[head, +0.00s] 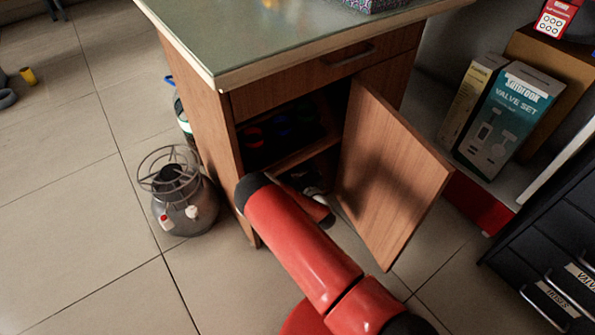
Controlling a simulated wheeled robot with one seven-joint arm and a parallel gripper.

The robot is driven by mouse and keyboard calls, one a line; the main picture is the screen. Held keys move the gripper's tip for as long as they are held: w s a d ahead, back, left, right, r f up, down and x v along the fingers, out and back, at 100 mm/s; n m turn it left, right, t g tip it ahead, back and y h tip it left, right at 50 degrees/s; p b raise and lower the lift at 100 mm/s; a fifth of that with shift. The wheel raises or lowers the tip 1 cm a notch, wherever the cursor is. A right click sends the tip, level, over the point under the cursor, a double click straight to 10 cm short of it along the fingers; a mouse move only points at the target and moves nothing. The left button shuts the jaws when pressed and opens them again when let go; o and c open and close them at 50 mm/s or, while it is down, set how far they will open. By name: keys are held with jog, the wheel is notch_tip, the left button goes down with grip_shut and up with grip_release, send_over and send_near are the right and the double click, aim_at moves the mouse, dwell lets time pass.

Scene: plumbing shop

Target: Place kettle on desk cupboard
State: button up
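The desk cupboard (200,115) is wooden with a green top, and its door (392,180) stands open to the right. My red arm reaches up to its front, and a second red length of it runs behind toward the lower opening. Something small, dark and whitish (313,191) shows there in the shadow; I cannot tell whether it is my gripper or another object. My gripper's fingers cannot be made out. No kettle can be clearly identified.
A grey metal canister (185,208) with a wire guard stands on the floor left of the cupboard. Dark round items with blue and red parts (282,125) sit on the upper shelf (305,153). Boxes (508,120) and black drawers (550,245) stand at right.

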jog(key=o, duration=1.8)
jog(key=shift+c, duration=0.2)
jog(key=shift+r, duration=0.15)
jog(key=p+v, duration=0.1)
jog(key=v, duration=1.1)
jog(key=shift+p, duration=0.35)
jog(key=shift+s, duration=0.1)
